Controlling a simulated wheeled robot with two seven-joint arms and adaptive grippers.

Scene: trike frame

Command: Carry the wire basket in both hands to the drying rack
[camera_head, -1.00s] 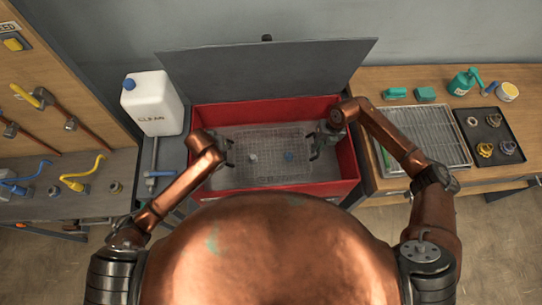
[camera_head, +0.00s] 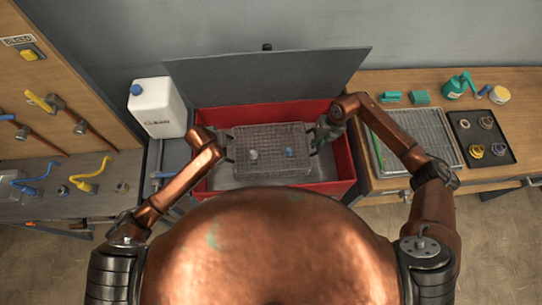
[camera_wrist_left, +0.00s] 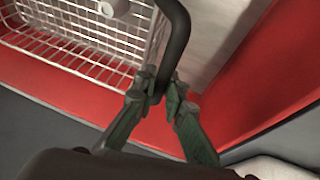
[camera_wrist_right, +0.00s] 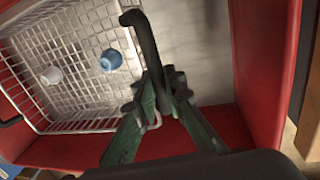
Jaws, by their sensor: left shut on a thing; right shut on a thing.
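The wire basket (camera_head: 272,135) hangs level between my two grippers, over the red wash tub (camera_head: 225,118). It holds a white piece (camera_head: 253,154) and a blue piece (camera_head: 290,152). My left gripper (camera_wrist_left: 160,90) is shut on the black handle (camera_wrist_left: 177,40) at the basket's left end. My right gripper (camera_wrist_right: 160,92) is shut on the black handle (camera_wrist_right: 143,35) at its right end; in the head view this gripper (camera_head: 320,140) shows at the basket's right side. The drying rack (camera_head: 425,135) is a wire grid in a tray on the wooden bench to the right.
The raised grey lid (camera_head: 265,78) stands behind the tub. A white jug (camera_head: 158,108) is at its left. A green stick (camera_head: 378,150) lies at the rack's left edge. A dark tray (camera_head: 490,155) of rings sits right of the rack.

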